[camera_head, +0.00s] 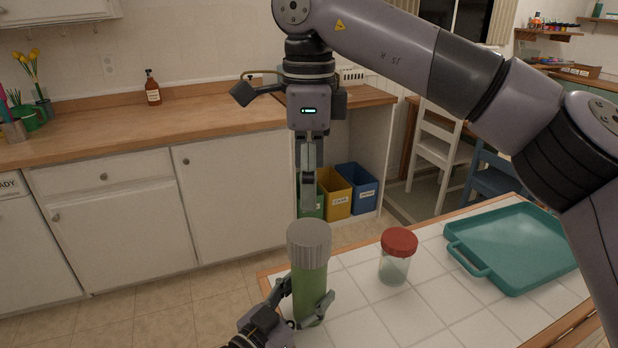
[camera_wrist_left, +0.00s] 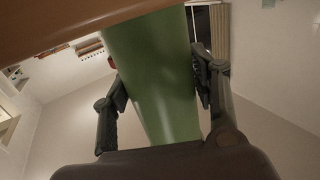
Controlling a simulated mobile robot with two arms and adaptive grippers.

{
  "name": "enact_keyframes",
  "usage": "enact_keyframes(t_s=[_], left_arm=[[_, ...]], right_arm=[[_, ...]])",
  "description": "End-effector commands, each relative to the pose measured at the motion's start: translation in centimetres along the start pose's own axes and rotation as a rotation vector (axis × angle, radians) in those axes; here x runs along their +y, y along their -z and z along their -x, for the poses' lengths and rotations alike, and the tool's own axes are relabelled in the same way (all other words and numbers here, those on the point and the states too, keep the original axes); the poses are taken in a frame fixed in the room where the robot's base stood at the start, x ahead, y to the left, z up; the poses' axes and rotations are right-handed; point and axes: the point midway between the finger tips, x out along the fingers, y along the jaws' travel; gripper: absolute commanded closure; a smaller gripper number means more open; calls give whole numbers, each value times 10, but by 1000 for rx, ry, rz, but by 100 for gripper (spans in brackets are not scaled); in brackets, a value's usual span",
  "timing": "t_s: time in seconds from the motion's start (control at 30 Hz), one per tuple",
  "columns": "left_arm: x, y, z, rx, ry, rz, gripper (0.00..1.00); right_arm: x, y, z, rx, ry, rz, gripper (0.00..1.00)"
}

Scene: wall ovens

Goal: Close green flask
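The green flask (camera_head: 310,292) stands upright at the near left edge of the tiled table, with a ribbed grey lid (camera_head: 309,243) on its top. I cannot tell how tightly the lid sits. My left gripper (camera_head: 305,306) has its fingers on both sides of the flask's lower body and appears shut on it. In the left wrist view the green flask body (camera_wrist_left: 152,75) fills the space between the fingers of my left gripper (camera_wrist_left: 163,95). My right gripper (camera_head: 308,200) points down just above the lid, apart from it. Its fingers are seen edge-on, so their opening is unclear.
A clear jar with a red lid (camera_head: 397,256) stands right of the flask. A teal tray (camera_head: 515,246) lies farther right on the white tiled table (camera_head: 440,318). Blue, yellow and green bins (camera_head: 338,195) stand on the floor behind, beside white cabinets (camera_head: 230,190).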

Motion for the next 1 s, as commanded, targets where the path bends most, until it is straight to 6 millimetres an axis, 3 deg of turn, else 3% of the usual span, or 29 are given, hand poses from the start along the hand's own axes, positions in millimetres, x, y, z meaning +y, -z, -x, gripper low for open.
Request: enact_keyframes(t_s=[0.27,0.63,0.77,1.0], left_arm=[[0,0,0,0,0,0,25],[0,-1,4,-1,0,0,25],[0,-2,22,-4,1,0,25],[0,-2,74,-6,0,-1,25]], right_arm=[[0,0,0,0,0,0,10],[0,0,0,0,0,-1,10],[0,0,0,0,0,-1,10],[0,0,0,0,0,-1,10]])
